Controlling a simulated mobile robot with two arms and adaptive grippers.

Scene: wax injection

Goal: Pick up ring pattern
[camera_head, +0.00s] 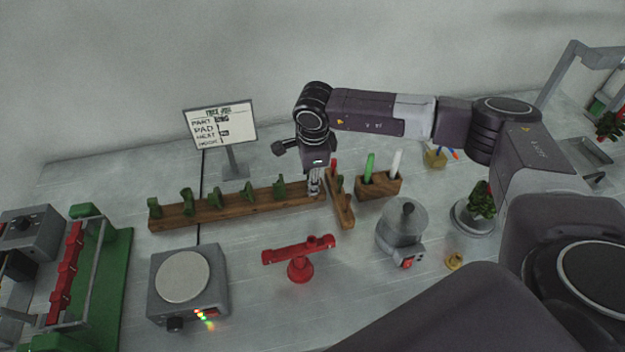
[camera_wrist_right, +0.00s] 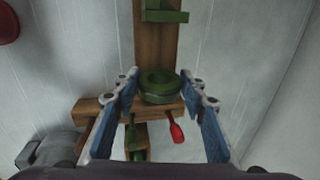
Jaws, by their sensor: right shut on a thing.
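The green ring pattern (camera_wrist_right: 158,86) is at the end of the wooden rail (camera_wrist_right: 155,52), between the blue-padded fingers of my right gripper (camera_wrist_right: 160,105) in the right wrist view. The sensed grip is shut on it, though gaps beside the ring make the contact hard to see. In the head view my right gripper (camera_head: 315,188) points down at the right end of the rail (camera_head: 235,209), hiding the ring. Several other green patterns (camera_head: 187,200) stand along the rail. My left gripper is in neither view.
A wooden tool rack (camera_head: 342,205) stands close right of the gripper. A block with green and white sticks (camera_head: 378,186), a grey pot (camera_head: 402,230), a red stand (camera_head: 299,268) and a round-plate device (camera_head: 187,284) are nearby. A sign (camera_head: 221,125) stands behind the rail.

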